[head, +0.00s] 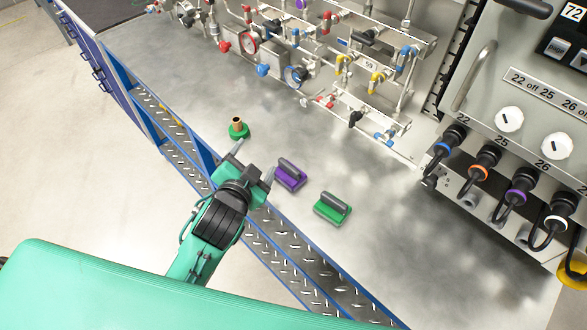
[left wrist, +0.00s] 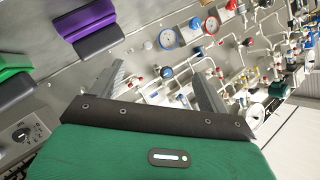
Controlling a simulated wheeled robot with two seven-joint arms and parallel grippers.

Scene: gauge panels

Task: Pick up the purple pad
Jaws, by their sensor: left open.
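The purple pad (head: 290,175) has a grey handle on top and lies on the metal bench top near its front edge. My left gripper (head: 254,158) is open and empty, just left of the purple pad in the head view, over the bench's front edge. In the left wrist view the purple pad (left wrist: 84,22) is at the upper left, outside and apart from the two fingers of the gripper (left wrist: 160,82). My right gripper is not in view.
A green pad (head: 332,208) lies right of the purple one. A green-based brass fitting (head: 238,128) stands left of it. Pipes with gauges (head: 296,74) line the back, and a panel with cables (head: 510,150) is at right. Bare bench lies between.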

